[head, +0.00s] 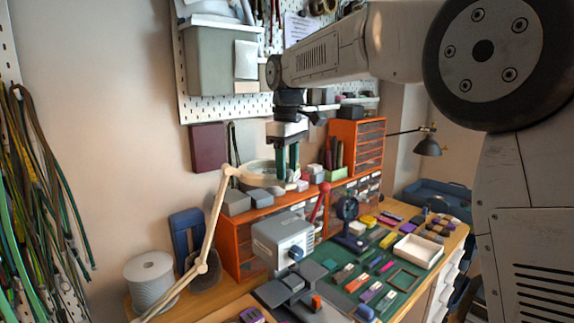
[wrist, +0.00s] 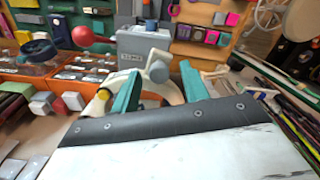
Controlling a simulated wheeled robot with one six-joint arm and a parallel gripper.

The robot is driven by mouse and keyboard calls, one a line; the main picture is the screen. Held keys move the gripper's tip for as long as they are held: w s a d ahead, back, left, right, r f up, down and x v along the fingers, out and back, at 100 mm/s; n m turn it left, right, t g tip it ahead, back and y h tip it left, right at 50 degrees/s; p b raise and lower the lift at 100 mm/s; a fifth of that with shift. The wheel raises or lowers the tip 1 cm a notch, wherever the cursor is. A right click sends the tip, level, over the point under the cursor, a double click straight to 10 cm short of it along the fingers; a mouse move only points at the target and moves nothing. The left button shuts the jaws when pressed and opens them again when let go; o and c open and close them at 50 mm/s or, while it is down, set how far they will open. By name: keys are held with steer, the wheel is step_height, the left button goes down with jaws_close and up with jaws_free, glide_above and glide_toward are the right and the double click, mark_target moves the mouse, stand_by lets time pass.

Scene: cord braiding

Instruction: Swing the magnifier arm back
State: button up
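The magnifier (head: 262,173) has a cream ring head on a jointed beige arm (head: 214,212) that rises from the lower left in the head view. Its head sits in front of the orange drawer unit. My gripper (head: 287,178) points down at the right side of the ring, with two green fingers apart. In the wrist view, my gripper (wrist: 160,70) is open, and part of the cream magnifier head (wrist: 122,82) with a grey knob (wrist: 157,72) shows around and between the fingers. I cannot tell whether the fingers touch it.
A grey machine (head: 283,240) with a red-knobbed lever (head: 320,200) stands just below the magnifier. Orange drawers (head: 357,150) stand behind. A white cord spool (head: 150,282) is at lower left. A green mat (head: 335,297) with small parts and a white tray (head: 416,250) lie right.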

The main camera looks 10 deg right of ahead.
step_height(320, 180, up, 7)
steer(key=shift+r, duration=0.45)
